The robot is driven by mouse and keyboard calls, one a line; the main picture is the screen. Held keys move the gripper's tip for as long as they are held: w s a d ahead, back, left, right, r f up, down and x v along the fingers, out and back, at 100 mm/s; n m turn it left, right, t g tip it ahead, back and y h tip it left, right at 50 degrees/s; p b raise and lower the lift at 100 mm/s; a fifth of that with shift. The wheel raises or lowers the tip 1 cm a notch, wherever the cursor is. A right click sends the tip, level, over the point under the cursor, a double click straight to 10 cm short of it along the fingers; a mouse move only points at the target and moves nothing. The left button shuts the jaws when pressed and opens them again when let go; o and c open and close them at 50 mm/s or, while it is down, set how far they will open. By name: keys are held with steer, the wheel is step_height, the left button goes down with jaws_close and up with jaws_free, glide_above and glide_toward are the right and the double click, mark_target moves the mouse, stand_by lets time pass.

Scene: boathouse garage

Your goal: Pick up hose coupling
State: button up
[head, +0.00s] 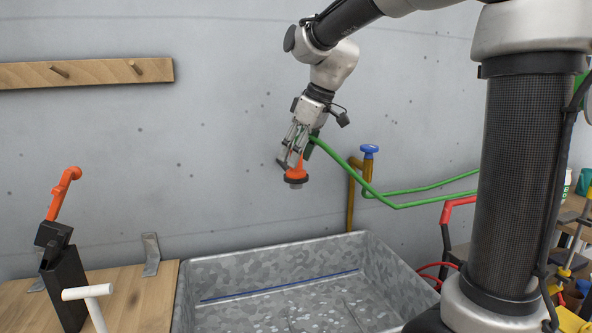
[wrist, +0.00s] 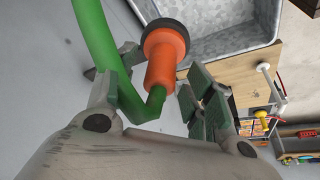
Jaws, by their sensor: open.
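The hose coupling (head: 296,174) is an orange piece with a dark collar, on the end of a green hose (head: 400,206). It hangs in the air in front of the grey wall, above the metal basin. My gripper (head: 291,160) is at the coupling, angled down. In the wrist view the orange coupling (wrist: 166,56) lies between the spread fingers of my gripper (wrist: 158,92), with the green hose running up past the left finger. The fingers are open; whether one touches the coupling I cannot tell.
A galvanized basin (head: 225,267) stands below. A brass pipe with a blue tap (head: 370,150) rises behind it. A wooden bench (head: 145,300) at the left holds a black holder with an orange-handled tool (head: 63,195). A peg rail (head: 100,73) is on the wall.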

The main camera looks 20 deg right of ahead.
steer(key=shift+w+a+f, duration=0.1)
steer(key=shift+w+f, duration=0.05)
steer(key=shift+f, duration=0.25)
steer(key=c, duration=1.2)
steer(key=shift+o, duration=0.2)
steer(key=shift+r, duration=0.1)
